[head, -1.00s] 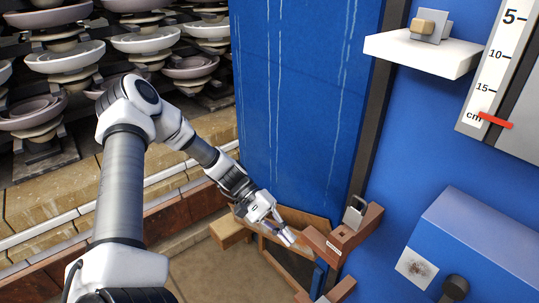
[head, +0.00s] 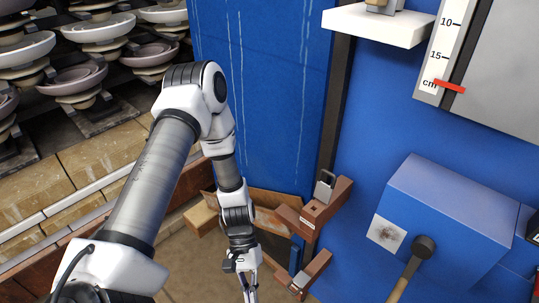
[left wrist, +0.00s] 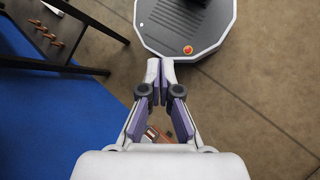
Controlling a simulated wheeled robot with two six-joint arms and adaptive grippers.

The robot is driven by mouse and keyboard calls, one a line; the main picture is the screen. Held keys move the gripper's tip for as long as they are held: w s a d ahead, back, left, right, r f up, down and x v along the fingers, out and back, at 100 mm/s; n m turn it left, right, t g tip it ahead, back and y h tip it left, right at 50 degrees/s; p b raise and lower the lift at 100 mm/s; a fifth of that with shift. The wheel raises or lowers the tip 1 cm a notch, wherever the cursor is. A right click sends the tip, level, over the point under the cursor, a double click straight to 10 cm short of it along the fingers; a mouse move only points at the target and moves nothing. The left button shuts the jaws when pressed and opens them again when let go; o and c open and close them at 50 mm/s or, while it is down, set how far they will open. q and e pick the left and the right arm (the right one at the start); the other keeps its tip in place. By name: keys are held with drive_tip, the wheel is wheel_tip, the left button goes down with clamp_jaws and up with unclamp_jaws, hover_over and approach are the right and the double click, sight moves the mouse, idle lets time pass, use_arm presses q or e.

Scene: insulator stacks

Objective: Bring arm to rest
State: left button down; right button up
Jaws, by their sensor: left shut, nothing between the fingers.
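My left arm comes in from the left in the head view and bends down at its elbow. My left gripper (head: 249,288) points down near the bottom edge of the head view, left of the wooden brackets. In the left wrist view my left gripper (left wrist: 160,68) has its fingertips together, with nothing between them. The fingers point towards the floor. My right arm and right gripper are in neither view.
A blue wall panel (head: 270,80) stands behind the arm. Wooden brackets, one with a padlock (head: 324,186), stick out to the right. A blue box (head: 450,205) and a white shelf (head: 375,26) are further right. Stacked insulators (head: 100,33) fill the left. Open floor (left wrist: 250,110) shows below.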

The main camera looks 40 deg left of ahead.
use_arm(q)
drive_tip(key=shift+s, duration=0.1)
drive_tip(key=s+d+f+m+g+y, duration=0.2)
drive_tip(key=s+f+m+y, duration=0.15)
drive_tip(key=s, duration=0.65)
drive_tip(key=w+f+t+y, duration=0.3)
drive_tip(key=w+t, duration=0.3)
drive_tip(key=t, duration=0.1)
drive_tip(key=shift+a+f+m+t, duration=0.25)
drive_tip(key=shift+a+m+t, duration=0.05)
drive_tip(key=shift+m, duration=0.15)
